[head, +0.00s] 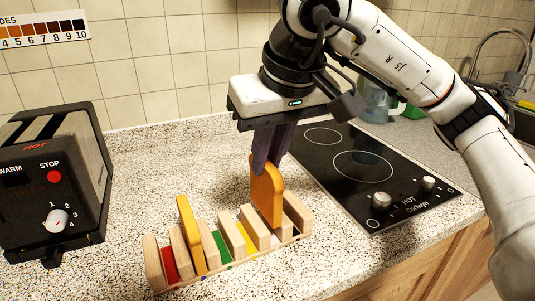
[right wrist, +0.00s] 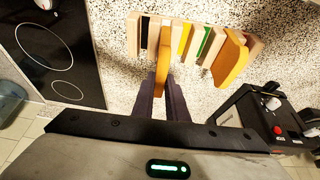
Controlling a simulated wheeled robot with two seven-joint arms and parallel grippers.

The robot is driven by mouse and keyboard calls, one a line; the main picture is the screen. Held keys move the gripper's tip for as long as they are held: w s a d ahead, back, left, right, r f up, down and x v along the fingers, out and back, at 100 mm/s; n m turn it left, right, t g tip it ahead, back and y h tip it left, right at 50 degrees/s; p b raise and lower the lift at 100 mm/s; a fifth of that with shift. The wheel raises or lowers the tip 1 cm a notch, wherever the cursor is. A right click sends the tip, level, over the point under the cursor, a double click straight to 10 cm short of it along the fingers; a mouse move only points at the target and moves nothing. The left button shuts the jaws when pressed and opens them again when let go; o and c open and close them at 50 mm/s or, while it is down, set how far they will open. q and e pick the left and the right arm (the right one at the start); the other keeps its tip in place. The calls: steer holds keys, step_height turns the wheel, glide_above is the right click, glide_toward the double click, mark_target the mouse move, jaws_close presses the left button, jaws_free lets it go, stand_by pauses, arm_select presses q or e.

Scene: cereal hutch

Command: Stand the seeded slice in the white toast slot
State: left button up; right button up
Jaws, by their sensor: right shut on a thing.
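My right gripper (head: 270,160) is shut on the upper part of an upright orange-brown bread slice (head: 266,197). In the right wrist view the slice (right wrist: 163,72) shows nearly edge-on between the fingers. Its lower edge is at the right part of the wooden toast rack (head: 153,262), among the dividers there; I cannot tell how deep it sits. The white slot is hard to see under it, between the yellow slot (head: 245,240) and the black slot (right wrist: 144,32). Seeds cannot be made out. A second slice (head: 190,232) leans in the rack's left part. My left gripper is not in view.
The rack also has a red slot (head: 169,264) and a green slot (head: 222,246). A black toaster (head: 85,155) stands at the left. A black hob (head: 365,168) with knobs lies to the right. Speckled counter behind the rack is clear.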

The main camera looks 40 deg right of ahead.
mark_target(267, 179)
steer(key=shift+f+b, duration=0.35)
steer(key=shift+f, duration=0.3)
steer(key=shift+f+b, duration=0.6)
steer(key=shift+f, duration=0.15)
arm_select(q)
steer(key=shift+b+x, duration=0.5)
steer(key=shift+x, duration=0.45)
arm_select(e)
steer(key=shift+f, duration=0.65)
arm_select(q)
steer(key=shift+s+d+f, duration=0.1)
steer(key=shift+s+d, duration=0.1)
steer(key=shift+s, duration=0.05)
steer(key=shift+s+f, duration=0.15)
arm_select(e)
steer(key=o, duration=0.8)
steer(key=shift+o, duration=0.2)
